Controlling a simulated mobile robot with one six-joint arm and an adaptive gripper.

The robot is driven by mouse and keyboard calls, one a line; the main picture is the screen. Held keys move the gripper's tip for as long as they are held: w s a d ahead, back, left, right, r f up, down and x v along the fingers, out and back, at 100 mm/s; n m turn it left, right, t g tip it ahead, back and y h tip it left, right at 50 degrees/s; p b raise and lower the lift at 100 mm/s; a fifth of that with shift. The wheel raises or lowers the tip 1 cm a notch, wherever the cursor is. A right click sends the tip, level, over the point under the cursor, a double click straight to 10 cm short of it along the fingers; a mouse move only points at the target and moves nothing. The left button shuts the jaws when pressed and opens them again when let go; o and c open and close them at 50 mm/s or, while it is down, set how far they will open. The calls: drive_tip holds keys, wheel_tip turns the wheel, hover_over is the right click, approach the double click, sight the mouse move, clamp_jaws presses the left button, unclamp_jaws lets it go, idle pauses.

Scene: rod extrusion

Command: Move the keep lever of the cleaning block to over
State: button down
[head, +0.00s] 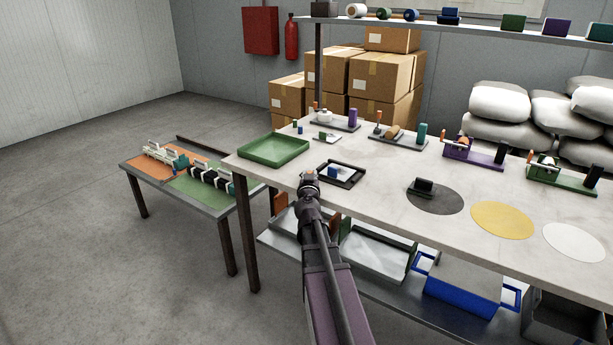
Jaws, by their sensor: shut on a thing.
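My gripper (309,176) is in the head view at the front edge of the long table, just left of a dark tray. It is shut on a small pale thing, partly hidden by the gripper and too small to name. Several small fixtures with posts stand along the back of the table: one with a purple post (353,117), one with a teal post (422,134), a purple-based one (474,153) and a green-based one (563,178). I cannot tell which is the cleaning block, and I cannot make out its keep lever.
The dark tray (357,179) holds a blue block (334,171). A green tray (273,150) lies at the left. Dark, yellow (502,221) and white (574,243) discs lie at the right; a black block (424,187) is on the dark one. A low side table (143,172) stands left.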

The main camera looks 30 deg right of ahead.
drive_tip(key=shift+s+d+n+t+y, duration=0.1)
drive_tip(key=shift+d+n+t+y, duration=0.4)
drive_tip(key=shift+n+t+y, duration=0.5)
drive_tip(key=shift+y, duration=0.4)
drive_tip(key=c, duration=0.5)
unclamp_jaws()
drive_tip(key=shift+s, duration=0.15)
drive_tip(key=shift+v, duration=3.7)
drive_tip(key=shift+r, duration=0.1)
